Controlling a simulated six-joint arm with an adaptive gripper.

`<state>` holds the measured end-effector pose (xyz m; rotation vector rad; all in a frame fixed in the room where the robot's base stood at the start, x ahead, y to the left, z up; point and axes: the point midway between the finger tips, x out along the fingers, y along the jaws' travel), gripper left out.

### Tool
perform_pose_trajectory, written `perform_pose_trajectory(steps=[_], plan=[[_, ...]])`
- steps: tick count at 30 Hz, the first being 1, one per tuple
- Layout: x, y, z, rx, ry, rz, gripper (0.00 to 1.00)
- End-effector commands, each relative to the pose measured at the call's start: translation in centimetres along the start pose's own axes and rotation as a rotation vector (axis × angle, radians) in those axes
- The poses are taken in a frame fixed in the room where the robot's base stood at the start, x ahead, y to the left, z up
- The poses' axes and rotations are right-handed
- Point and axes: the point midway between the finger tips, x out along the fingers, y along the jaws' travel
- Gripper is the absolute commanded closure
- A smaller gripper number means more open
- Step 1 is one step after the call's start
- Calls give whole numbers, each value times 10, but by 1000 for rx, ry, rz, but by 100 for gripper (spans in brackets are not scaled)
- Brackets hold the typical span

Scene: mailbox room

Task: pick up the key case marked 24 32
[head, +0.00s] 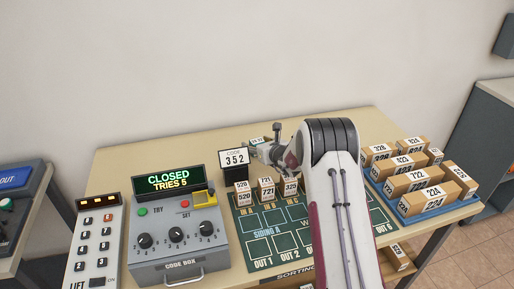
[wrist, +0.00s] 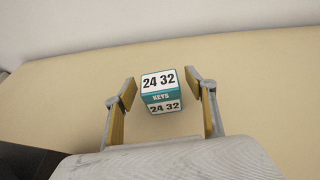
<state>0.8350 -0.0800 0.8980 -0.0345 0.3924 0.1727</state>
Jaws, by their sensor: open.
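The key case marked 24 32 (wrist: 161,91) is a small teal box with white number labels and the word KEYS. In the wrist view it sits on the tan table between the two fingers of my gripper (wrist: 164,97). The fingers stand open on either side, with a gap visible at both sides of the case. In the head view the case (head: 257,140) shows small at the back of the table, just left of my gripper (head: 270,148); its lower part is partly hidden.
A code sign reading 352 (head: 234,158) stands close in front of the case. A grey code box (head: 178,240) showing CLOSED, TRIES 5 is at front left. Small numbered boxes stand on a green sorting mat (head: 262,247). A blue tray (head: 437,208) of parcels is at right. The table's back left is clear.

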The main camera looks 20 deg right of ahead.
Motion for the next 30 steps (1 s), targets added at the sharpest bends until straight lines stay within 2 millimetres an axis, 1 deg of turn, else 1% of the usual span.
perform_pose_trajectory(steps=[12, 14, 15, 17, 18, 30], plan=[[0, 0, 0, 0, 0, 0, 44], [0, 0, 0, 0, 0, 0, 60], [0, 0, 0, 0, 0, 0, 70], [0, 0, 0, 0, 0, 0, 86], [0, 0, 0, 0, 0, 0, 88], [-1, 0, 3, 0, -2, 0, 88]])
